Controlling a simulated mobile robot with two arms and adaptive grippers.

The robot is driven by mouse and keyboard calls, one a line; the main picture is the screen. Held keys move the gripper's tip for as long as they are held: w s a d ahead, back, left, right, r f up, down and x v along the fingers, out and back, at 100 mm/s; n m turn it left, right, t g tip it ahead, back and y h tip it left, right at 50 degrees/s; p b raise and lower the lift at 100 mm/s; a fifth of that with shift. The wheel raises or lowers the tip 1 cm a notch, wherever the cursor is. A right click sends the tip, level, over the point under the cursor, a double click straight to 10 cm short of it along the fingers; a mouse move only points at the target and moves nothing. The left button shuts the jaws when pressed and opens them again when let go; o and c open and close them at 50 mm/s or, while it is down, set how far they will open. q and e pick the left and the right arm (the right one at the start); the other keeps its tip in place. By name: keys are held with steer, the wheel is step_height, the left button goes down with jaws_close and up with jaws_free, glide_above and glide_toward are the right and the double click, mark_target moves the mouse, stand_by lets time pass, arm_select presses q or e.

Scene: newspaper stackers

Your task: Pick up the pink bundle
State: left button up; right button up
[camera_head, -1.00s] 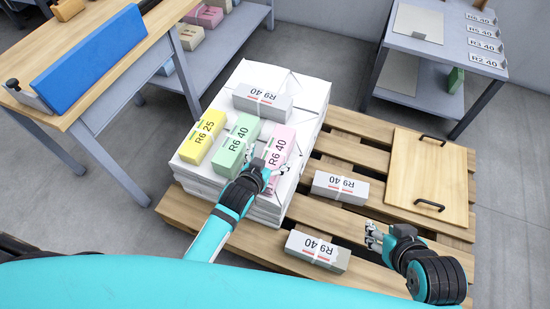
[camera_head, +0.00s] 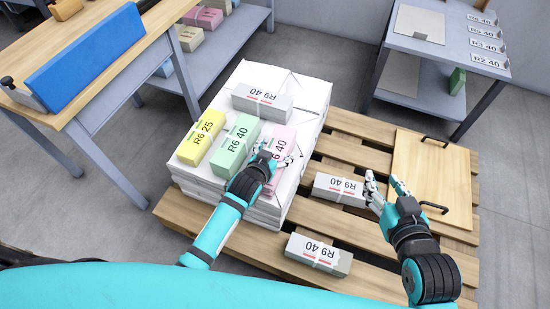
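The pink bundle (camera_head: 281,138), labelled R6 40, lies on the white paper stack (camera_head: 228,190), to the right of the green bundle (camera_head: 236,150). My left gripper (camera_head: 273,153) is over the near part of the pink bundle. Its fingers look spread to either side of the bundle, and they hide part of it and its label. I cannot tell whether they touch it. The bundle still rests on the stack. My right gripper (camera_head: 385,182) is open and empty, with its fingers pointing up and away, just right of a grey R9 40 bundle (camera_head: 338,188).
The yellow bundle (camera_head: 201,138) and a grey bundle (camera_head: 262,102) share the stack. Another grey bundle (camera_head: 318,254) lies on the wooden pallet (camera_head: 300,230). A wooden board with handles (camera_head: 430,170) lies at right. Tables stand at left (camera_head: 75,95) and back right (camera_head: 440,50).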

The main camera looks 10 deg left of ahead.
mark_target(275, 152)
arm_select(q)
steer(key=c, duration=1.4)
steer(key=shift+w+r, duration=0.1)
steer(key=shift+r, duration=0.1)
